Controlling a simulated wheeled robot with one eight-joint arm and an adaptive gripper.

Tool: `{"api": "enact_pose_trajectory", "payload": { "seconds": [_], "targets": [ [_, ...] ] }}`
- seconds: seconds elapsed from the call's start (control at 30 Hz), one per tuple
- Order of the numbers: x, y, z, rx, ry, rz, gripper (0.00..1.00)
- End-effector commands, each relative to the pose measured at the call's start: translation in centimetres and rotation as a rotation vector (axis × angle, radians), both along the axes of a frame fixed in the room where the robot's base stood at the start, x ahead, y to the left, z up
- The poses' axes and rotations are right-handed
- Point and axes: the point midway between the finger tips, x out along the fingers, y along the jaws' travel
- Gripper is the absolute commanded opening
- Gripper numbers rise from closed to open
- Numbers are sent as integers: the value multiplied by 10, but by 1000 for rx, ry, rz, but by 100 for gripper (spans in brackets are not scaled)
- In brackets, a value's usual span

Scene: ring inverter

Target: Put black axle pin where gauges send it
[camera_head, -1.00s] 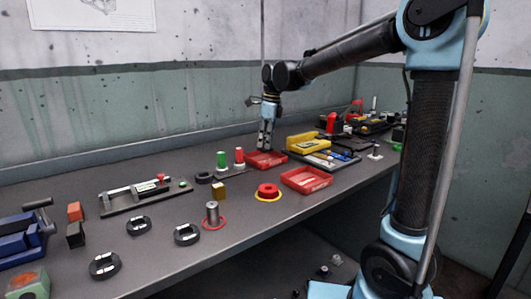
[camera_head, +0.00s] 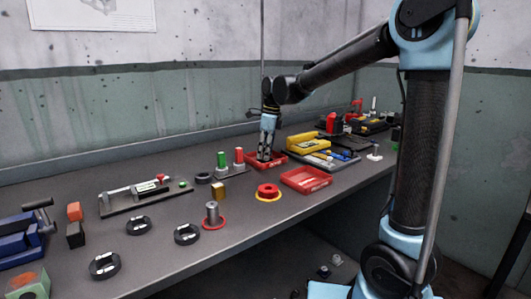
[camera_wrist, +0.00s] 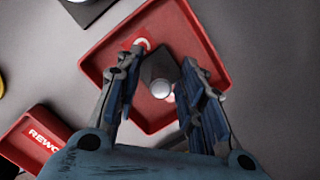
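A dark pin-like piece with a bright silver round end (camera_wrist: 160,82) shows between my fingers in the wrist view; I take it for the black axle pin. It is over or in a red tray (camera_wrist: 99,58), and I cannot tell whether it touches the floor. My gripper (camera_wrist: 163,62) is open around it, with a gap beside each finger. In the head view my gripper (camera_head: 264,156) reaches down into the rear red tray (camera_head: 279,163), and the pin cannot be made out there. Small pale round marks or parts show in the tray beside the fingers.
A second red tray (camera_head: 306,180), lettered "REWO...", is nearer the bench edge.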

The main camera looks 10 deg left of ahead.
Motion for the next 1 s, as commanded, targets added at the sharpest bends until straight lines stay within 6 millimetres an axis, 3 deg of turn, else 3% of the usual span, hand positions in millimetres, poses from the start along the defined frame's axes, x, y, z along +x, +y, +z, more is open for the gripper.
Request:
{"api": "enact_pose_trajectory", "payload": {
  "seconds": [0.33,0.8,1.0],
  "targets": [
    [-1,0,14,0,0,2,36],
    [-1,-13,96,0,0,1,36],
    [-1,-16,115,0,0,1,36]
  ]
}}
